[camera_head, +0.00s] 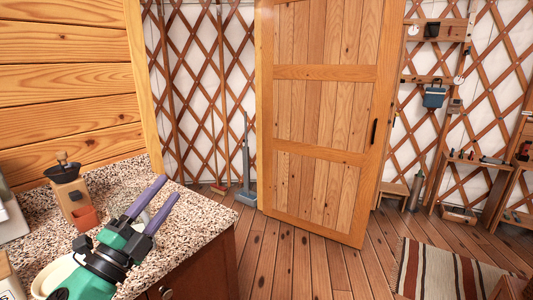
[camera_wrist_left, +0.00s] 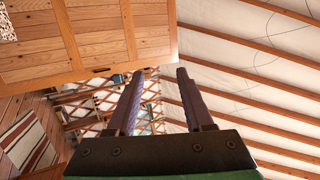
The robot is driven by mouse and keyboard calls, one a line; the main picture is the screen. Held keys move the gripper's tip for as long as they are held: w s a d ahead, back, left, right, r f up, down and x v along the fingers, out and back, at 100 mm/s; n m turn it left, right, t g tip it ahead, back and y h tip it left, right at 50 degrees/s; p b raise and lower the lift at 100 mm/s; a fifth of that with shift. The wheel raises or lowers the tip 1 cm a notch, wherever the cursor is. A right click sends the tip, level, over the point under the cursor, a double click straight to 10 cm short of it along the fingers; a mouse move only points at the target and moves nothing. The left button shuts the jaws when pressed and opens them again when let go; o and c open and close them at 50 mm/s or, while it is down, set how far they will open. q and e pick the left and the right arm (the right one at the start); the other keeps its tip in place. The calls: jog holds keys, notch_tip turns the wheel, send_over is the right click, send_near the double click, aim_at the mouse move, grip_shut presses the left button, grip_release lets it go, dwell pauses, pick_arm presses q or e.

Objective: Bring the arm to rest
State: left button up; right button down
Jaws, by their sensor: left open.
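My left gripper (camera_head: 156,202) comes in at the lower left of the head view, with a green body and two purple fingers. It is over the speckled counter (camera_head: 202,223). Its fingers are spread apart with nothing between them. In the left wrist view the two fingers of my left gripper (camera_wrist_left: 160,75) are apart and empty, with the door, lattice wall and roof poles behind them. My right gripper is in neither view.
A pale bowl (camera_head: 55,275) is partly hidden behind my gripper. A wooden door (camera_head: 320,110) stands beyond. A striped rug (camera_head: 440,272) lies on the floor at right.

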pick_arm(q)
jog(key=s+a+f+n+g+y, duration=0.2)
jog(key=a+f+n+g+y, duration=0.2)
jog(key=f+n+y, duration=0.5)
jog(key=s+a+f+n+g+y, duration=0.1)
jog(key=a+f+n+g+y, duration=0.15)
jog(key=a+f+n, duration=0.7)
jog(key=s+d+f+g+h, duration=0.1)
jog(key=s+d+f+g, duration=0.3)
jog(key=s+f, duration=0.25)
jog(key=s+d+f+n+g+h, duration=0.1)
jog(key=s+d+f+g, duration=0.2)
jog(key=s+f, duration=0.3)
jog(key=s+d+f+g+h, duration=0.2)
jog(key=s+d+f+g, duration=0.25)
jog(key=f, duration=0.35)
jog(key=s+f, duration=0.2)
jog(key=f, duration=1)
jog(key=s+f, duration=0.2)
jog(key=f, duration=1)
jog(key=s+a+f+g, duration=0.1)
jog(key=s+f, duration=0.5)
jog(key=s, duration=0.1)
jog(key=s+a+f+g, duration=0.1)
jog(key=s+a+f, duration=0.1)
jog(key=s+f, duration=0.4)
jog(key=shift+s+a+f+y, duration=0.35)
jog(key=shift+s+y, duration=0.1)
jog(key=shift+s, duration=0.75)
